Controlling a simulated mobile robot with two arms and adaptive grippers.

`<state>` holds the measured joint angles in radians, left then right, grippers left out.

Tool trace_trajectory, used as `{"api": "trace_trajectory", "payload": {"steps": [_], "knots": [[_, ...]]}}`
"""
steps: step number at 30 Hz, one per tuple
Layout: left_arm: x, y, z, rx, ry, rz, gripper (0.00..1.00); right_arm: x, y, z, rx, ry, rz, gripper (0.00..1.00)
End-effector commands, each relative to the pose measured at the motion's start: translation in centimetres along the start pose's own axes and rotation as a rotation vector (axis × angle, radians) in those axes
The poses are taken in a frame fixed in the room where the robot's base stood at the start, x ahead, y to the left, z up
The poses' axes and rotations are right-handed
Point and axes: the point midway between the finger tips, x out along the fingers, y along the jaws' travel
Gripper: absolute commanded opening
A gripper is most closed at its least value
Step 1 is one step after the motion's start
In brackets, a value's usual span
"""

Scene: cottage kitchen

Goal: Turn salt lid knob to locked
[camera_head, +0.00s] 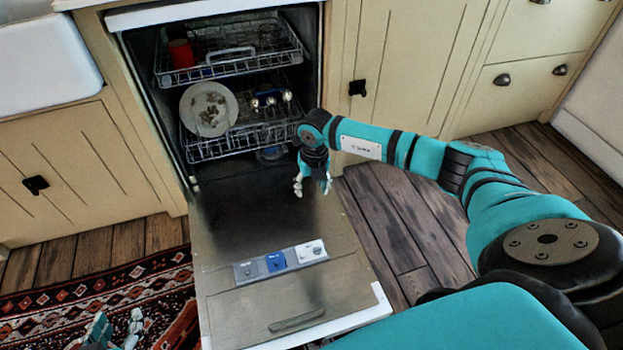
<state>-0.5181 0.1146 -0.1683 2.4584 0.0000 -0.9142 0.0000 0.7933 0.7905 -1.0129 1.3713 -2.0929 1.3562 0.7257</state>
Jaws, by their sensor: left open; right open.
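The dishwasher (247,207) stands with its door folded down. A strip (280,262) on the inside of the door holds a grey part, a blue part (276,262) and a white part (310,251). A dark round part (270,153) shows low in the tub below the lower rack. I cannot tell which is the salt lid, nor read any knob's setting. My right gripper (313,188) is open and empty, above the inner part of the door near the tub opening. My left gripper (118,335) is open at the bottom left, over the rug and partly cut off.
The upper rack (232,62) holds a red cup (181,53). The lower rack (235,140) holds a soiled plate (208,109) and other items. Cabinets flank the dishwasher. A patterned rug (80,315) lies left of the door; bare wood floor is to the right.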

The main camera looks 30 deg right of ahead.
Motion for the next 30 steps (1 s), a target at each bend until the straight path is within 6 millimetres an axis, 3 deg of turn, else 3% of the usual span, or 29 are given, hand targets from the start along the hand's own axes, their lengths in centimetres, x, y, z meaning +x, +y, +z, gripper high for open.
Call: {"api": "trace_trajectory", "payload": {"steps": [30], "knots": [[-2.7, -0.9, 6.5, -0.006, -0.355, -0.02, 0.43, -1.8, 0.1, 0.1, 0.0, 0.0, 0.0, 0.52]]}}
